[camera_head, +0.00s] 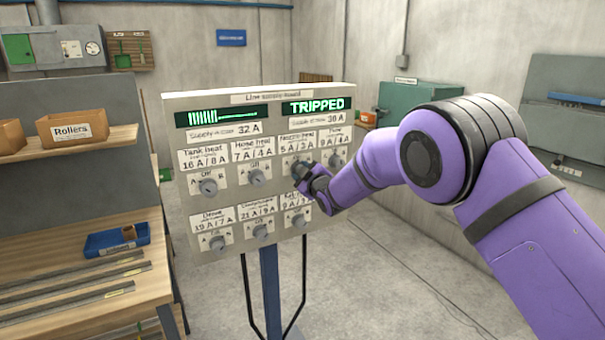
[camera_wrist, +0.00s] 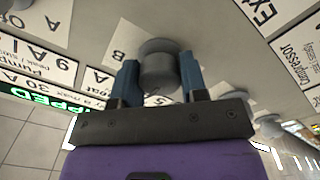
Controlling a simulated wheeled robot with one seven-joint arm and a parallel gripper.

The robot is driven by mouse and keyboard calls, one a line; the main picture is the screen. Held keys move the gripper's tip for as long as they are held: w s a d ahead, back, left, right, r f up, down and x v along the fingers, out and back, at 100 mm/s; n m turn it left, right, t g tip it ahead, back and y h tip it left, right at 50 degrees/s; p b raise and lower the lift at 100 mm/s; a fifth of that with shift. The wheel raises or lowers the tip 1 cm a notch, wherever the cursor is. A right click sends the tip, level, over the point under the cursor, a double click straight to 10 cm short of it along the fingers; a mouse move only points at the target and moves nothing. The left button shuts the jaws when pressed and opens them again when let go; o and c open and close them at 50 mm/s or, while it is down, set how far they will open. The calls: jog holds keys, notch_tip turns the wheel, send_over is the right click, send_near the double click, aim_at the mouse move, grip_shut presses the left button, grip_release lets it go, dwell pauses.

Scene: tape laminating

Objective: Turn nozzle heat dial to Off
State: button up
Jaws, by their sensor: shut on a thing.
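The line supply board (camera_head: 240,110) stands upright on a post, with dials in two rows. The Nozzle heat label (camera_head: 297,140) is third in the upper row. My gripper (camera_head: 301,168) reaches in from the right at the dial below that label. In the wrist view my gripper (camera_wrist: 159,80) has its two blue fingers on either side of the grey round nozzle heat dial (camera_wrist: 158,70), shut on it. The head view mostly hides this dial behind the gripper. I cannot tell which mark the dial points to.
The board's right display (camera_head: 319,106) reads TRIPPED in green. The Hose heat dial (camera_head: 257,177) is just left, the Pump dial (camera_head: 337,160) just right, and a lower dial (camera_head: 299,221) below. A workbench (camera_head: 140,262) stands at left; the floor at right is clear.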

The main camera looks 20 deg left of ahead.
jog(key=o, duration=0.9)
jog(key=shift+d, duration=0.1)
jog(key=v, duration=1)
jog(key=shift+s+d, duration=0.25)
